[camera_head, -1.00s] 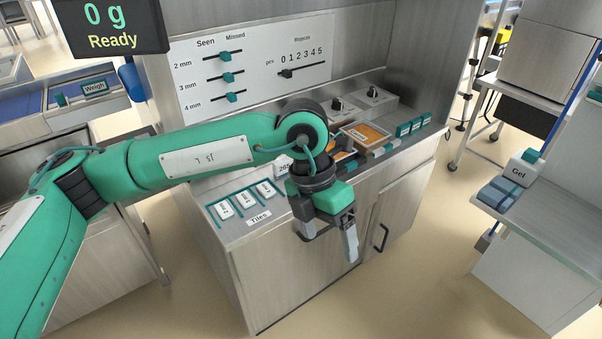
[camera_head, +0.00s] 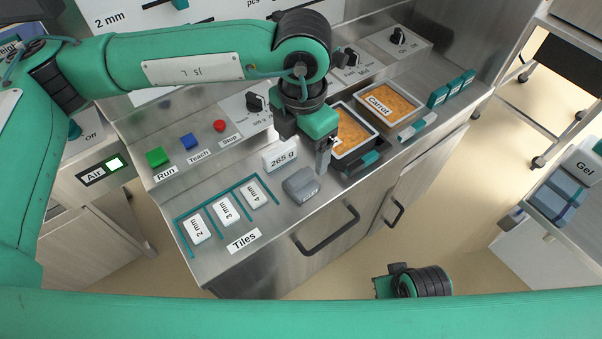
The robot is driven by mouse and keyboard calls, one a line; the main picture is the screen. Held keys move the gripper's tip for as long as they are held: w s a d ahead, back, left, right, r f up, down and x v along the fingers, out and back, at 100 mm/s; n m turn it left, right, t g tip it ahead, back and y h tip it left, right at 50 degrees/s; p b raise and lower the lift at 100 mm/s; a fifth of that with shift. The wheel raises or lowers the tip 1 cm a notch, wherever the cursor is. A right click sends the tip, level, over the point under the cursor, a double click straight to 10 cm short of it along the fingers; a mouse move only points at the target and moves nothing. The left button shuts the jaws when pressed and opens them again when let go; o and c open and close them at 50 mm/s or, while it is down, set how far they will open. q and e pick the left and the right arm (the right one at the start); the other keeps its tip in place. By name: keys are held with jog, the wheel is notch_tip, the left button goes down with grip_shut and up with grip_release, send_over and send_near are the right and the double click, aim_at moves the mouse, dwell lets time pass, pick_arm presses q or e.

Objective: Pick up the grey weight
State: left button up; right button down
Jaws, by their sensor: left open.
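The grey weight (camera_head: 300,186) is a small dark grey block standing on the steel counter, in front of the "265 g" sign (camera_head: 281,157). It is fully in sight. My left gripper (camera_head: 323,160) is open and points down just behind and to the right of the weight, with nothing seen between its fingers. One finger shows clearly; the other is mostly hidden. The fingers look apart from the weight. Part of my right wrist (camera_head: 425,282) shows low in the view, beyond the counter's front; its fingers cannot be made out.
An orange-filled tray (camera_head: 352,150) stands close right of my left gripper, and the "Carrot" tray (camera_head: 388,103) beyond it. Tiles marked 2, 3 and 4 mm (camera_head: 226,210) lie left of the weight. Run, Teach and Stop buttons (camera_head: 190,142) are behind. A door handle (camera_head: 328,231) juts out in front.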

aim_at(301, 175)
pick_arm(q)
jog(key=f, duration=1)
jog(key=shift+w+a+f, duration=0.1)
jog(key=shift+w+f, duration=0.15)
jog(key=shift+f, duration=0.15)
jog(key=shift+c, duration=0.4)
jog(key=c, duration=1.2)
jog(key=shift+o, duration=0.2)
jog(key=shift+r, duration=0.1)
